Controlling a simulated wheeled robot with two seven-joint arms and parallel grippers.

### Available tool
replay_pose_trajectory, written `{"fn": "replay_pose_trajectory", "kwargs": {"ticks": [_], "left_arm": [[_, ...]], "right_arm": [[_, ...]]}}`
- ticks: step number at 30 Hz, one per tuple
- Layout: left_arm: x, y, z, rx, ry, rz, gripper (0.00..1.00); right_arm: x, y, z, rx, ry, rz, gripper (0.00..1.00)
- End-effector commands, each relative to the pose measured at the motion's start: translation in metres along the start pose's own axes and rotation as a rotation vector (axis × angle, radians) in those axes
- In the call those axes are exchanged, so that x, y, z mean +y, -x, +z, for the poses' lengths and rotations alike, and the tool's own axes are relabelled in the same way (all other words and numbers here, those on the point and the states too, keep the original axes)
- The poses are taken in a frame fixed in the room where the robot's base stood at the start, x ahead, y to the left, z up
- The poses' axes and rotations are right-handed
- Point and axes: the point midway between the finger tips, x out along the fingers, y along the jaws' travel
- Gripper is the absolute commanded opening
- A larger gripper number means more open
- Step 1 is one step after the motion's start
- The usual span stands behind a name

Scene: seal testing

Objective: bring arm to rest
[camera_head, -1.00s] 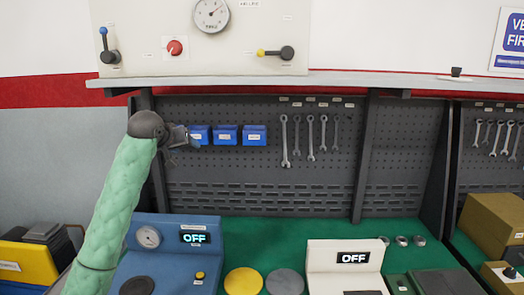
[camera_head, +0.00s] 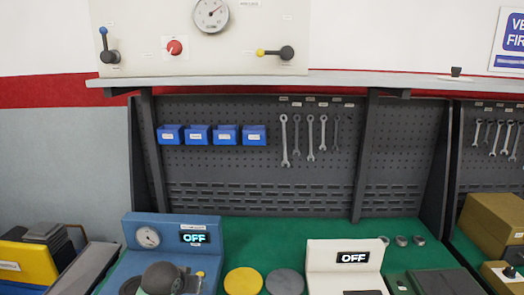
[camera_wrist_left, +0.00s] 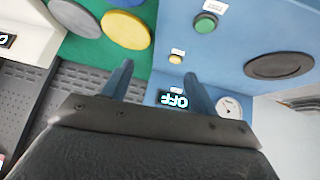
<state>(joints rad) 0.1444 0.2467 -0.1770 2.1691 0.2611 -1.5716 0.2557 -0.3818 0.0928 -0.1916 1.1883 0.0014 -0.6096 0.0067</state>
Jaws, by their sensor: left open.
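My left gripper (camera_head: 190,283) is low in the head view, in front of the blue device (camera_head: 135,232), with its dark wrist at the bottom edge. The left wrist view shows its two fingers (camera_wrist_left: 158,86) apart with nothing between them. The blue device (camera_wrist_left: 262,45) appears there too, with a green button (camera_wrist_left: 205,23), a yellow button (camera_wrist_left: 176,59), an OFF display (camera_wrist_left: 173,101) and a dial (camera_wrist_left: 229,108). I cannot tell whether the gripper touches the device. My right gripper does not show.
A yellow disc (camera_head: 243,281) and a grey disc (camera_head: 285,282) lie on the green bench (camera_head: 265,240) beside a white device (camera_head: 330,250) reading OFF. Behind are a pegboard (camera_head: 260,165) with blue bins (camera_head: 198,134) and wrenches (camera_head: 310,135), and an overhanging shelf (camera_head: 250,80).

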Motion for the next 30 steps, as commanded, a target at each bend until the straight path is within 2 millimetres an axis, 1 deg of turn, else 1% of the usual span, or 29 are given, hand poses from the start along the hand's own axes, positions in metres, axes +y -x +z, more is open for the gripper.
{"fn": "replay_pose_trajectory", "kwargs": {"ticks": [1,7,11,12,14,15,21,24,30], "left_arm": [[0.002,-0.002,0.024,-0.021,-0.004,-0.002,0.59],[0.006,0.001,0.101,-0.086,-0.025,-0.017,0.59],[0.008,0.007,0.149,-0.129,-0.039,-0.027,0.59],[0.009,0.010,0.164,-0.143,-0.044,-0.031,0.59],[0.010,0.015,0.185,-0.163,-0.050,-0.035,0.59],[0.011,0.019,0.200,-0.176,-0.054,-0.039,0.59],[0.013,0.042,0.267,-0.245,-0.074,-0.056,0.59],[0.014,0.053,0.291,-0.272,-0.082,-0.065,0.59],[0.014,0.069,0.323,-0.309,-0.092,-0.075,0.59]], "right_arm": [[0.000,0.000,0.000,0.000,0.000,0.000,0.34],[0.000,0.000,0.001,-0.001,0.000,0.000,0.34],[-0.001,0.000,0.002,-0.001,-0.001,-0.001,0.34],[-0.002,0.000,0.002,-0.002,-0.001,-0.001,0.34],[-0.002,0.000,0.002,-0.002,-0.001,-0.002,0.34],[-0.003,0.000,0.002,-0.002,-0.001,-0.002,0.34],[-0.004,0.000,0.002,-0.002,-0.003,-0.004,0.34],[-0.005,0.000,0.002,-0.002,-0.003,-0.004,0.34],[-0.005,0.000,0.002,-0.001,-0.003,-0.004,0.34]]}}
